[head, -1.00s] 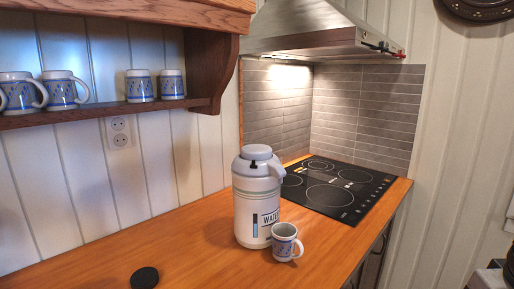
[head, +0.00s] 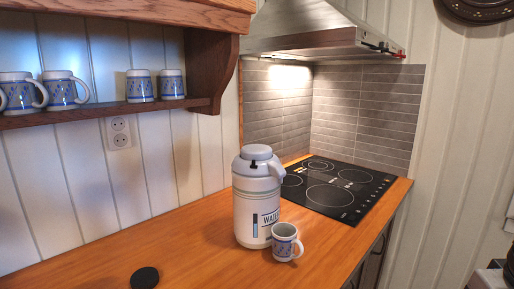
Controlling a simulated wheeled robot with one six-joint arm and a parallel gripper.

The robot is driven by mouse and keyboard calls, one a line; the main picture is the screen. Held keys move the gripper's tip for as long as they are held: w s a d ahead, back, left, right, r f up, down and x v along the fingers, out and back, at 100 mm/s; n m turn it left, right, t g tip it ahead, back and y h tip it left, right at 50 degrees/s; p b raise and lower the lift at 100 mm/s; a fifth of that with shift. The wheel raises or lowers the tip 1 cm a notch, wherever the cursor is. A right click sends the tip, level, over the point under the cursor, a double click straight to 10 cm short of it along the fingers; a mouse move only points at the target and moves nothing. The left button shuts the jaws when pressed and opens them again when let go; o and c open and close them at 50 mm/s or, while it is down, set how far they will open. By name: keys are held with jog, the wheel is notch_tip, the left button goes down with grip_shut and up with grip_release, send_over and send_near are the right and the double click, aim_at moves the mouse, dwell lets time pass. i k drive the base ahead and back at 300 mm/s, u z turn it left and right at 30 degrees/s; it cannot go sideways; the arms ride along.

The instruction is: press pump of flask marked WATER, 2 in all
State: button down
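The flask marked WATER (head: 250,210) stands upright on the wooden counter. It is white with a grey top, and its label faces me, partly turned to the right. Its pump cap (head: 256,152) is the grey round top, and its spout (head: 276,169) points right. A narrow window with blue in it shows beside the label. A white mug with blue pattern (head: 284,243) stands upright in front of the flask at its right, below the spout; its inside looks dark and I cannot tell what it holds. My gripper is not clearly in view.
The counter (head: 180,240) is mostly clear left of the flask. A black disc (head: 145,277) lies at the front. A black hob (head: 335,190) is behind right. Several mugs stand on the wall shelf (head: 110,112). The hood (head: 310,35) hangs above the hob.

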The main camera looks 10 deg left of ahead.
aim_at(257, 152)
jog(key=z, duration=1.2)
jog(key=i, duration=0.75)
jog(key=u, duration=2.85)
